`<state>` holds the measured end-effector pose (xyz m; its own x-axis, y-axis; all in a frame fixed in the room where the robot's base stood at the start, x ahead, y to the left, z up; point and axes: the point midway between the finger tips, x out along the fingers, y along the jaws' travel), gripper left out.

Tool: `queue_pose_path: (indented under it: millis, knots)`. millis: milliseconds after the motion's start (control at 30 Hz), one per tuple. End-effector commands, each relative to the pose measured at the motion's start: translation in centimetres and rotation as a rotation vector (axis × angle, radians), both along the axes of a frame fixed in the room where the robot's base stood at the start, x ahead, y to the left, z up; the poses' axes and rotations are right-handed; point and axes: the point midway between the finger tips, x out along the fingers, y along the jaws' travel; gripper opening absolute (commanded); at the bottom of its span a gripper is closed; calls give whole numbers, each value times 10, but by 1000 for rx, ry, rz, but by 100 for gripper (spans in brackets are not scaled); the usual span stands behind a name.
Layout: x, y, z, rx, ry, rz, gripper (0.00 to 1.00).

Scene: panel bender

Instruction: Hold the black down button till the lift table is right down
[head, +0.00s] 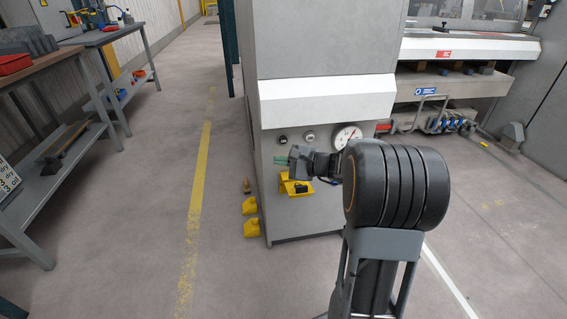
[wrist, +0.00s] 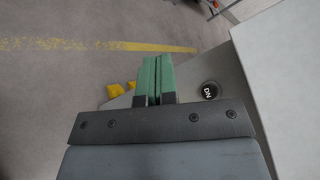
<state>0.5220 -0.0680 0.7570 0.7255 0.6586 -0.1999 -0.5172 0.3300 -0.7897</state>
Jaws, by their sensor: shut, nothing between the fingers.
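The black down button (wrist: 209,90), round and marked DN, shows in the wrist view on the grey cabinet, to the right of my fingers. My gripper (wrist: 156,60) has green fingers that lie together, shut and empty, apart from the button. In the head view my gripper (head: 281,161) is in front of the grey cabinet (head: 320,90), below two small round controls (head: 308,136); I cannot tell which of them is the down button. I cannot make out the lift table for certain in either view.
A pressure gauge (head: 348,136) is on the cabinet, with a yellow bracket (head: 297,188) below. Yellow pedal-like blocks (head: 251,228) stand on the floor by its left side. Workbenches (head: 75,55) line the left. The floor between, with a yellow line (head: 197,190), is clear.

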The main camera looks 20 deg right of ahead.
Motion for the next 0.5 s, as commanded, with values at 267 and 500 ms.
queue_pose_path:
  millis: [267,500]
  knots:
    - [20,-41,-32,134,-47,-139,0]
    - [22,-45,-31,147,-53,-152,0]
